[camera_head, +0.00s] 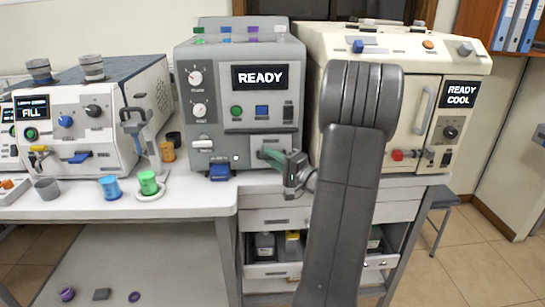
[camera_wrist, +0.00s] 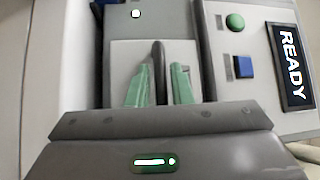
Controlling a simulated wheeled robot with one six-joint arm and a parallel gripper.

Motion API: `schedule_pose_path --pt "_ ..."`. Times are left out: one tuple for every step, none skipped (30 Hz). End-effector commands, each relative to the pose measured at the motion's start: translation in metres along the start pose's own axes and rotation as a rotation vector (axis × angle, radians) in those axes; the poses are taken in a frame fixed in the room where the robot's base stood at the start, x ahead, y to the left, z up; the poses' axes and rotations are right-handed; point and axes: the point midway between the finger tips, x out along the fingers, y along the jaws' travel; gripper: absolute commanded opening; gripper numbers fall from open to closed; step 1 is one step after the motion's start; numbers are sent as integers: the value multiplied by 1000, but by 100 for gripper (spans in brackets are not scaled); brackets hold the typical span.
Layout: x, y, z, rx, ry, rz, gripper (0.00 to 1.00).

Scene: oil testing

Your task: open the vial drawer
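The grey machine (camera_head: 222,105) with a READY screen stands at the middle of the bench. A light grey drawer front (camera_head: 262,142) is low on its right side; it also shows in the wrist view (camera_wrist: 125,58). A dark bar handle (camera_wrist: 160,60) stands out from this front. My gripper (camera_head: 272,155) is at the drawer front. In the wrist view, its green fingers (camera_wrist: 159,80) are open on either side of the handle, with a gap on both sides. The drawer looks closed. My arm and gripper hide part of the front in the head view.
A cream machine (camera_head: 455,60) reading READY COOL stands close on the right. A white machine (camera_head: 130,110) is on the left. A blue cup (camera_head: 110,188) and a green cup (camera_head: 148,182) stand on the bench at left. Below is an open drawer with containers (camera_head: 265,245).

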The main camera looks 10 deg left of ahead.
Motion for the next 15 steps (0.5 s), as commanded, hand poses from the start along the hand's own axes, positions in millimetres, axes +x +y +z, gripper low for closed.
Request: schedule_pose_path --pt "2 0 0 0 0 0 20" --pt "3 0 0 0 0 0 20" --pt "4 0 0 0 0 0 20" --pt "4 0 0 0 0 0 20" --pt "4 0 0 0 0 0 20" --pt "4 0 0 -1 0 0 20" --pt "4 0 0 -1 0 0 20" --pt "4 0 0 -1 0 0 20" --pt "4 0 0 -1 0 0 20" --pt "4 0 0 -1 0 0 18" --pt "4 0 0 -1 0 0 12" --pt "4 0 0 -1 0 0 4" --pt "4 0 0 -1 0 0 0" --pt "4 0 0 -1 0 0 0" --pt "4 0 0 -1 0 0 0"
